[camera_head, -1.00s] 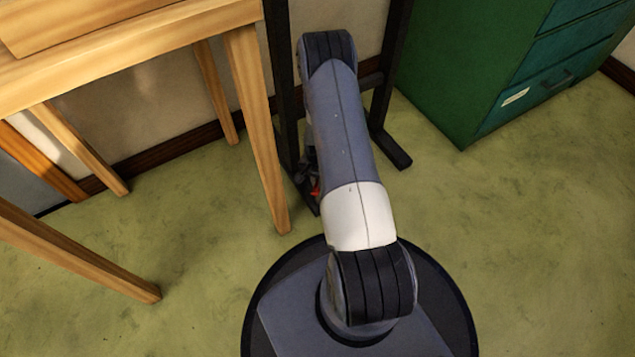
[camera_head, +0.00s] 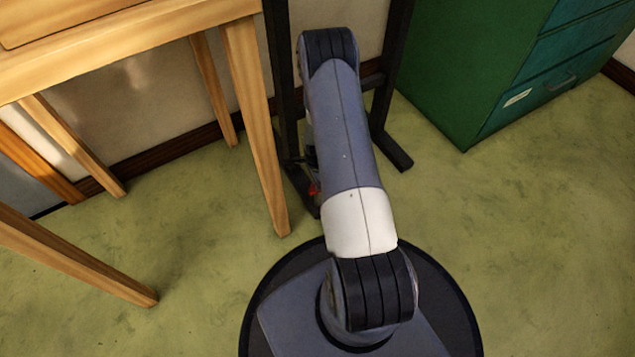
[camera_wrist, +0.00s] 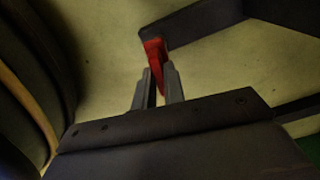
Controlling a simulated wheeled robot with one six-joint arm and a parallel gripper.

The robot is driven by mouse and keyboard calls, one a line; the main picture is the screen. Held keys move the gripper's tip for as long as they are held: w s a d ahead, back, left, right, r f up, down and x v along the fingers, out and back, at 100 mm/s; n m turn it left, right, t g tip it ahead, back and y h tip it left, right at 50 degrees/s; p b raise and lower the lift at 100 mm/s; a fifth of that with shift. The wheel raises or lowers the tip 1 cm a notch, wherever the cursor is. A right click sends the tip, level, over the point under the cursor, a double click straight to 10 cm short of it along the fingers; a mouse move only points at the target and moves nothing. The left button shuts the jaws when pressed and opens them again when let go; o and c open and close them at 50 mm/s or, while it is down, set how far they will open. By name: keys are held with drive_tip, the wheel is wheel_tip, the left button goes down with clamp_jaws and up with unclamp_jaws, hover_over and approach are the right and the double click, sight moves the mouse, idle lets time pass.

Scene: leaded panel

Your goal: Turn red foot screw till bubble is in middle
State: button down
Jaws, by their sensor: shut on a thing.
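The red foot screw (camera_wrist: 155,50) shows in the wrist view at the end of a dark foot bar. My gripper (camera_wrist: 158,75) is shut on it, one grey finger on each side of its lower part. In the head view only a small red bit (camera_head: 313,189) shows beside my arm, low by the dark stand's foot. The dark stand (camera_head: 387,130) rises behind my arm, which covers much of it. No bubble or level shows in either view.
A wooden table (camera_head: 255,120) stands close on the left, its front leg near the stand's foot. A green cabinet (camera_head: 450,70) with drawers stands at the back right. The floor (camera_head: 520,230) is clear to the right.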

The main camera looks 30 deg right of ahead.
idle(0.4)
drive_tip(key=c, duration=1.5)
unclamp_jaws()
wheel_tip(320, 180, up, 11)
drive_tip(key=p, duration=0.4)
drive_tip(key=shift+f, duration=0.1)
wheel_tip(320, 180, down, 11)
drive_tip(key=b, duration=0.4)
drive_tip(key=shift+f, duration=0.15)
drive_tip(key=shift+r, duration=0.25)
